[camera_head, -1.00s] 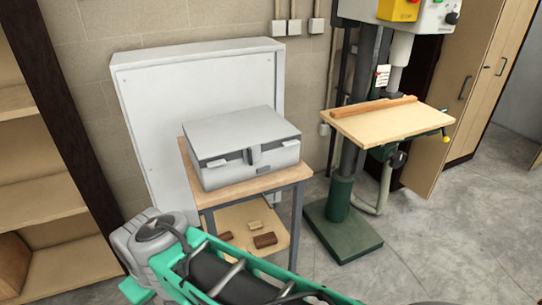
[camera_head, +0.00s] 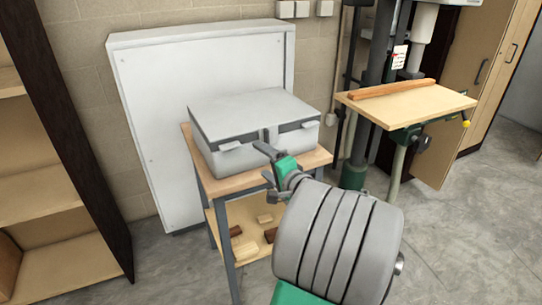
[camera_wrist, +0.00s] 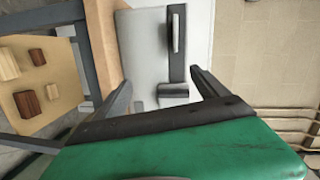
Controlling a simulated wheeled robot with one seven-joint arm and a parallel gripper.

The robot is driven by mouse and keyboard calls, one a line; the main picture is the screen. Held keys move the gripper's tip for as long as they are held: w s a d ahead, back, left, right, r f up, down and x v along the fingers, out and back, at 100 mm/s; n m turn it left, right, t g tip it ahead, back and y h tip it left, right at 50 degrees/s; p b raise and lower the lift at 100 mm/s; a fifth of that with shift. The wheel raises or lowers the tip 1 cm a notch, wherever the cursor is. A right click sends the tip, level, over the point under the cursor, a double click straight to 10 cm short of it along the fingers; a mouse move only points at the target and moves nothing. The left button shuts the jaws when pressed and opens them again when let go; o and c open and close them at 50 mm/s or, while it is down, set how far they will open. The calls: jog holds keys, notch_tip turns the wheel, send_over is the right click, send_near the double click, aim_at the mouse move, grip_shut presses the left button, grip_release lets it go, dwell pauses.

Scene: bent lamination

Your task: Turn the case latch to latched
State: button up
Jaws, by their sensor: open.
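The grey case (camera_head: 245,115) sits closed on a small wooden-topped table (camera_head: 316,160), with pale catches on its front (camera_head: 230,146). In the wrist view the case front (camera_wrist: 145,50) appears turned sideways, with a dark strip along it, a pale catch (camera_wrist: 176,34) and a grey, dark-edged latch piece (camera_wrist: 174,91). My gripper (camera_head: 268,165) is open and empty in front of the case. In the wrist view its fingers (camera_wrist: 163,92) lie either side of the latch piece in the picture, seemingly short of it. I cannot tell the latch's exact setting; my gripper partly covers it in the head view.
Several small blocks lie on the table's lower shelf (camera_head: 245,238). A white panel (camera_head: 150,100) stands behind against the wall. A drill press with a wooden table (camera_head: 405,103) is at right, and shelving (camera_head: 45,190) at left. Floor is open in front.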

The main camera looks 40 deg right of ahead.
aim_at(268, 141)
jog(key=s+d+r+m+t+h, duration=0.1)
jog(key=s+d+m+h, duration=0.15)
jog(key=d, duration=0.25)
jog(key=shift+y, duration=0.25)
jog(key=x, duration=0.7)
jog(key=shift+w+a+r+p, duration=0.2)
jog(key=shift+p, duration=0.1)
jog(key=c, duration=1.4)
